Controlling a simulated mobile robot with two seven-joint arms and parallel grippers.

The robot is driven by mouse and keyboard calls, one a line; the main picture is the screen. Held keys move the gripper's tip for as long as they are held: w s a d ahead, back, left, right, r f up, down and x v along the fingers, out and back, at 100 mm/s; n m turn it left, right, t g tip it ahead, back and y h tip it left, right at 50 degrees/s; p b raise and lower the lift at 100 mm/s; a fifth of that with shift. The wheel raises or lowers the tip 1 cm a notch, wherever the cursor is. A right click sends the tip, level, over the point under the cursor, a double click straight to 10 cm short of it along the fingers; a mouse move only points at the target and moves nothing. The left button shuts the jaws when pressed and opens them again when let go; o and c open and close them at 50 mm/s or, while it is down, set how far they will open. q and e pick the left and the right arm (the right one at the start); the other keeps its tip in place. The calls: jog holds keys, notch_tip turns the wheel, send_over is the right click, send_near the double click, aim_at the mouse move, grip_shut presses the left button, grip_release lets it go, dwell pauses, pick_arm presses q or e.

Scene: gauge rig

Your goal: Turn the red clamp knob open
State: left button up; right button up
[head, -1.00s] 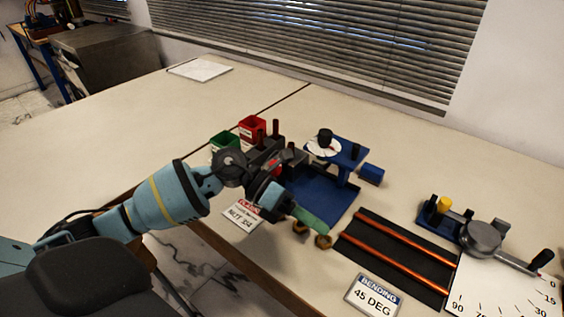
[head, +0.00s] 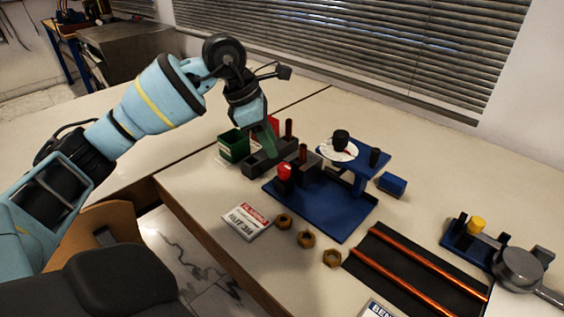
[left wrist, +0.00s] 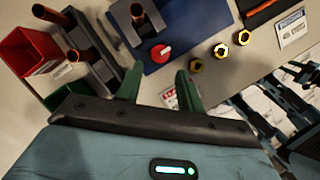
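The red clamp knob (head: 285,171) is on the left part of the blue flaring base (head: 325,217), beside a grey clamp block with a copper tube upright in it. In the left wrist view the red knob (left wrist: 160,53) has a pale bar across its top and lies just beyond the fingers. My left gripper (head: 268,143) is above and left of the knob, over the grey tube holder. Its two green fingers (left wrist: 159,80) are apart, with nothing between them. My right gripper is not in view.
A green bin (head: 234,146) and a partly hidden red bin stand behind the grey tube holder (head: 262,163). Several brass nuts and a flaring card (head: 247,220) lie near the front edge. A black mat (head: 415,265) with copper tubes lies to the right.

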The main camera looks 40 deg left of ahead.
aim_at(284, 166)
pick_arm(q)
jog(key=x, duration=0.7)
jog(key=shift+r, duration=0.1)
jog(key=c, duration=0.7)
